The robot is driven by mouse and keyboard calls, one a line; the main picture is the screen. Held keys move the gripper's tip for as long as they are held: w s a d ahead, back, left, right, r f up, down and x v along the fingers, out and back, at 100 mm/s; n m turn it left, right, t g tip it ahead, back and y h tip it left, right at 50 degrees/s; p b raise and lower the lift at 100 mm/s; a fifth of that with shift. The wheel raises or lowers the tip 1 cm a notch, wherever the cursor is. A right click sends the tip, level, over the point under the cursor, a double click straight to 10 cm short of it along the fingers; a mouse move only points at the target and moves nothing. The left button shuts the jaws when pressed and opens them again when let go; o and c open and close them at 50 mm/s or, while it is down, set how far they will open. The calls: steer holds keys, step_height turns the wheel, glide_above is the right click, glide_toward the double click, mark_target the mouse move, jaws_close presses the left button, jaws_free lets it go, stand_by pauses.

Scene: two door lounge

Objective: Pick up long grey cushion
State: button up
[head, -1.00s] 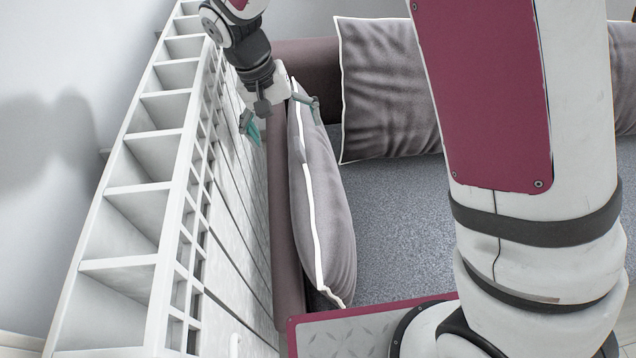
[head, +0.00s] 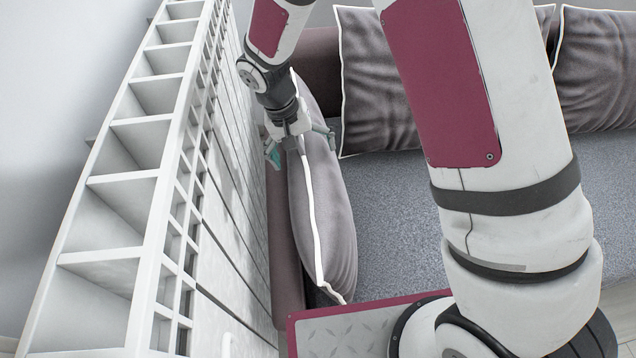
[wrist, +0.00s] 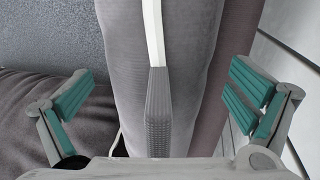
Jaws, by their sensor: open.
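The long grey cushion (head: 326,215) with white piping stands on edge, leaning against the sofa's left arm (head: 284,240) in the head view. In the wrist view the cushion (wrist: 190,75) runs up the middle of the picture, between my fingers. My gripper (head: 301,146) is over the far upper part of the cushion, one finger on each side of its top edge. In the wrist view my gripper (wrist: 160,110) is open, its teal pads apart from the cushion. The cushion's far end is partly hidden by my gripper.
A white shelf unit (head: 128,185) with open compartments stands close along the left. Other grey cushions (head: 378,80) (head: 597,70) lean on the sofa's back. The grey seat (head: 390,225) right of the long cushion is clear.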

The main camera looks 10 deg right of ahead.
steer(key=c, duration=2.2)
